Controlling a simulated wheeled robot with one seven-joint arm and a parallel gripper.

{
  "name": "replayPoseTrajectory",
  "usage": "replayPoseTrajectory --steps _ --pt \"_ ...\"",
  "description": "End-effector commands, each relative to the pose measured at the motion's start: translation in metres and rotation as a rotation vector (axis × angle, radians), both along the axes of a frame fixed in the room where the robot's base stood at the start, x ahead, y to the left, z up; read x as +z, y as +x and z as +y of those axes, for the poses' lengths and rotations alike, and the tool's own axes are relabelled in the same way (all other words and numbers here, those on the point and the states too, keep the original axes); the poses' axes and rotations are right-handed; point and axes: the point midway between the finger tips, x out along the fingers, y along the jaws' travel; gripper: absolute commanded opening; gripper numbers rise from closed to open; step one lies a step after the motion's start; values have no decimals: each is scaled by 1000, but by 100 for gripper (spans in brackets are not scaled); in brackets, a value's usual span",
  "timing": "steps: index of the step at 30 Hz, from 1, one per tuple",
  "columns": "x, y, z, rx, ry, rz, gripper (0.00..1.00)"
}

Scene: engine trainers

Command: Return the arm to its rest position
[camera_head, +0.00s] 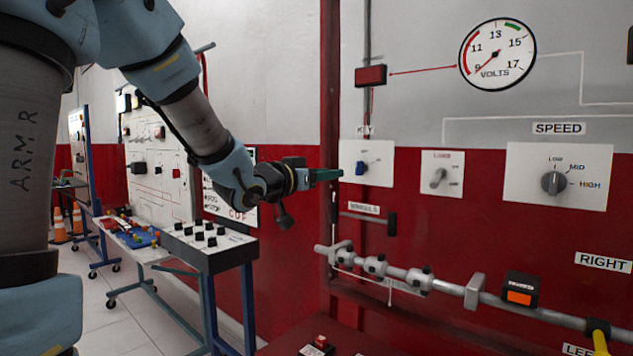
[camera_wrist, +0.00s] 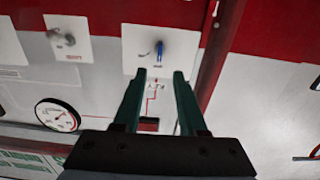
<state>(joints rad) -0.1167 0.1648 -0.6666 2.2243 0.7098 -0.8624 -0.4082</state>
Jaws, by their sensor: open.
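My arm (camera_head: 200,125) reaches in from the upper left of the head view, bent down at the elbow and stretched toward the red and grey wall panel. My gripper (camera_head: 338,174) points right, just left of the blue key switch (camera_head: 361,168) on its white plate. In the wrist view my gripper (camera_wrist: 160,75) has its two green fingers spread apart with nothing between them. The blue switch (camera_wrist: 161,50) shows beyond the fingertips, apparently with a gap. Whether a fingertip touches the plate is hard to tell.
Right of the switch are a load toggle (camera_head: 438,178), a speed knob (camera_head: 555,182) and a volts gauge (camera_head: 497,54). A grey bar (camera_head: 450,289) runs below. A wheeled bench (camera_head: 215,245) with black knobs stands left, under the arm. Orange cones (camera_head: 59,226) stand far left.

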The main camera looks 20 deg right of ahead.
Motion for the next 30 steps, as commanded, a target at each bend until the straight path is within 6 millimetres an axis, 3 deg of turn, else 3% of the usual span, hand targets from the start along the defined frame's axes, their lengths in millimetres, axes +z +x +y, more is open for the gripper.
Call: replayPoseTrajectory --steps 5,8,11,14,17,20,24,27,30 --pt "-2 2 2 8 6 3 41" --pt "-17 11 15 63 51 33 41" --pt "-50 28 46 180 151 103 41" --pt "-96 41 98 333 287 216 41" --pt "-142 39 155 478 424 357 41" --pt "-183 21 213 599 550 523 41" --pt "-231 -30 282 720 696 787 41" --pt "-252 -72 314 763 762 969 41" --pt "-265 -107 331 777 798 1110 41"
